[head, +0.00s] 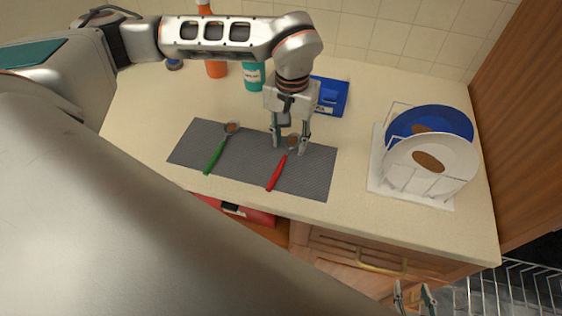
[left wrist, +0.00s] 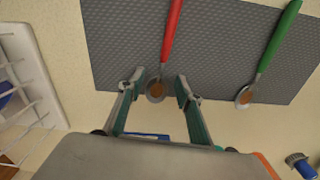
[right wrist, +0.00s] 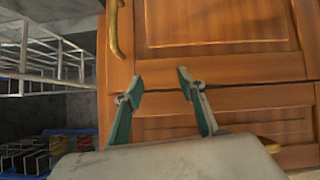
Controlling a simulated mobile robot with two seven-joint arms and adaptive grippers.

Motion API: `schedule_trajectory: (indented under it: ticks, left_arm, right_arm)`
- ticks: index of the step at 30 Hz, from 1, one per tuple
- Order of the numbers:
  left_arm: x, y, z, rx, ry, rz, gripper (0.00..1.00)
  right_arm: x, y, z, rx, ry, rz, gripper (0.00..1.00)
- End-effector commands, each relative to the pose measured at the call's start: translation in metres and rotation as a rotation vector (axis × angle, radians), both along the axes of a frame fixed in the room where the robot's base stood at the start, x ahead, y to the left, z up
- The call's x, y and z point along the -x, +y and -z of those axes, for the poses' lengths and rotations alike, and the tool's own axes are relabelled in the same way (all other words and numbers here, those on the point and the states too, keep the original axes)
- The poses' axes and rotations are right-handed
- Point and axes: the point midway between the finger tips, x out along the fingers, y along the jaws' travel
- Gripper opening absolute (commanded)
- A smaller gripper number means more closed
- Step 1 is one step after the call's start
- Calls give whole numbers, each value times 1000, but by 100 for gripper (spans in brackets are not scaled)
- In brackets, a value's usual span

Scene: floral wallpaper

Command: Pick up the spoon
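A spoon with a red handle (head: 277,174) and a brown-stained bowl lies on a grey textured mat (head: 248,170). A second spoon, with a green handle (head: 215,157), lies to its left on the mat. My left gripper (head: 289,149) is open above the red spoon's bowl. In the left wrist view the bowl of the red spoon (left wrist: 156,90) shows between the open fingers (left wrist: 160,84), with gaps on both sides. The green spoon (left wrist: 270,55) is off to the right there. My right gripper (head: 415,299) is open and empty in front of the wooden cabinet doors (right wrist: 220,55).
A white dish rack (head: 385,190) with a blue plate (head: 455,122) and a white plate (head: 452,158) stands right of the mat. A blue box (head: 331,96), a teal bottle (head: 254,77) and an orange bottle (head: 216,69) stand behind it. Below right is an open dishwasher rack (head: 515,290).

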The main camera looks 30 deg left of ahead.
Motion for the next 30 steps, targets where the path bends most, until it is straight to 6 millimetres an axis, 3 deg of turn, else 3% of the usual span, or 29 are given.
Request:
schedule_trajectory:
  ticks: [10,13,15,30]
  left_arm:
    - [0,0,7,1,-2,1,35]
    - [0,0,7,1,-1,1,9]
    - [0,0,7,1,-1,1,0]
    - [0,0,5,1,-2,1,0]
  right_arm:
    - [-2,1,-4,-2,-7,1,40]
    - [-2,1,-5,-3,-9,0,40]
    - [-3,1,-5,-3,-9,0,40]
    - [-2,0,-3,-2,-6,1,40]
